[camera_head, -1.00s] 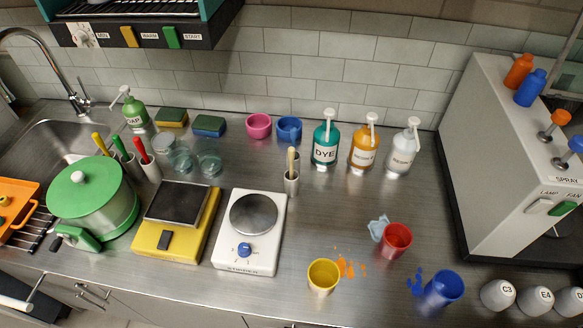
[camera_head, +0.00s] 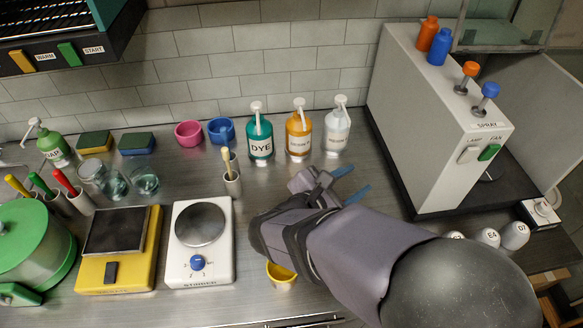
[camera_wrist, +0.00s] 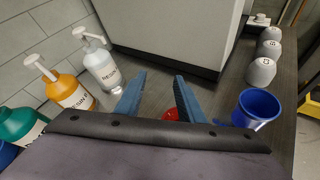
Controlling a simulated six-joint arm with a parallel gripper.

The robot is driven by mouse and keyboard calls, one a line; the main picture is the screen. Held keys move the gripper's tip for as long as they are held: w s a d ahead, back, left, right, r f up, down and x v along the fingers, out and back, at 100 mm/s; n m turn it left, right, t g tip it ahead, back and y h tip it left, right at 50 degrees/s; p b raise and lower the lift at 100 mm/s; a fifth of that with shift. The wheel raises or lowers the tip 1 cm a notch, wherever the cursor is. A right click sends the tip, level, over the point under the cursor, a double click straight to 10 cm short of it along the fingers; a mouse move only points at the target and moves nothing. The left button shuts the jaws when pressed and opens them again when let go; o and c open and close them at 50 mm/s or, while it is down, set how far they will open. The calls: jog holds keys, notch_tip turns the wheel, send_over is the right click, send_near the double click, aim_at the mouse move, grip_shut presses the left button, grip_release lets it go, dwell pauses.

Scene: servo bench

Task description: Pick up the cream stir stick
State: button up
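The cream stir stick (camera_head: 227,160) stands upright in a small metal holder (camera_head: 232,183) behind the white stirrer, in the head view. It does not show in the wrist view. My gripper (camera_head: 358,180) is over the bench to the right of the holder, its blue fingers apart and pointing right, away from the stick.
The white stirrer (camera_head: 182,262) and yellow scale (camera_head: 142,276) stand in front of the holder. Dye (camera_head: 260,147), orange (camera_head: 298,146) and white (camera_head: 337,142) pump bottles stand behind. A blue cup (camera_wrist: 254,106) and partly hidden red cup (camera_wrist: 171,114) show in the wrist view.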

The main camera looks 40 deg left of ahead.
jog(key=s+a+n+t+y+b, duration=0.1)
jog(key=s+a+n+y, duration=0.25)
jog(key=a, duration=0.35)
jog(key=s+a+n+t+y, duration=0.1)
jog(key=s+a+n+y, duration=0.2)
jog(key=s+a, duration=0.25)
jog(key=n+y+b, duration=0.1)
jog(key=n+y, duration=0.5)
send_near(226, 159)
jog(key=w+a, duration=0.2)
jog(key=shift+w+a+r+g+h, duration=0.2)
jog(key=shift+a+r+g+h, duration=0.05)
jog(key=shift+r+g, duration=0.15)
jog(key=shift+m, duration=0.25)
jog(key=shift+d+p+x, duration=0.25)
jog(key=shift+p+x, duration=1.35)
jog(key=shift+x, duration=1.7)
jog(key=shift+w+a, duration=0.25)
jog(key=shift+w, duration=0.2)
grip_shut()
